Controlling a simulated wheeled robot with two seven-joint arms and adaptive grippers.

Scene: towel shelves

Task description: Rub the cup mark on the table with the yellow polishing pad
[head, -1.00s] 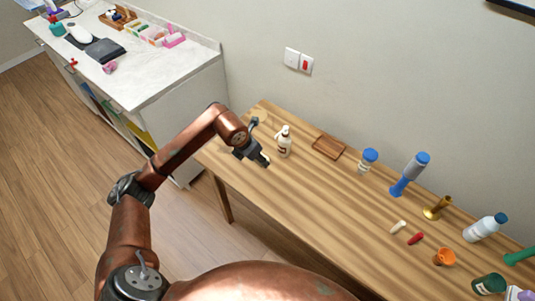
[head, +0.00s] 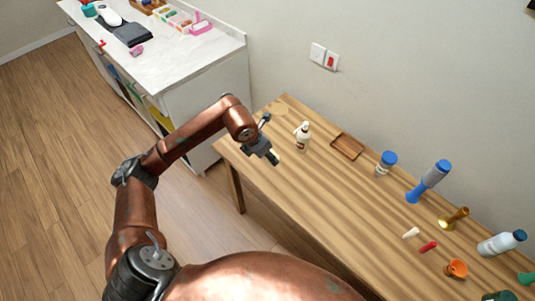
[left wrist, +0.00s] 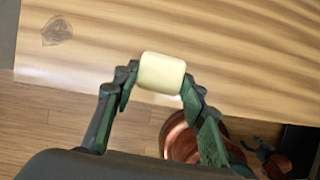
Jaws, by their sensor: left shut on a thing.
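The yellow polishing pad (left wrist: 161,73), a pale cream-yellow block, is gripped between the fingertips of my left gripper (head: 272,159). The gripper and pad are over the left part of the wooden table (head: 318,190), close to its front edge. In the left wrist view, a dark greyish mark (left wrist: 56,31) lies on the wood at upper left, apart from the pad. I cannot clearly make out this mark in the head view. Whether the pad touches the wood cannot be told.
A white pump bottle (head: 302,135) stands just right of the left gripper, with a brown tray (head: 347,146) beyond. A blue-lidded jar (head: 386,164), a blue item (head: 428,181), a brass item (head: 454,217) and an orange cup (head: 456,268) stand further right. The table's front middle is clear.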

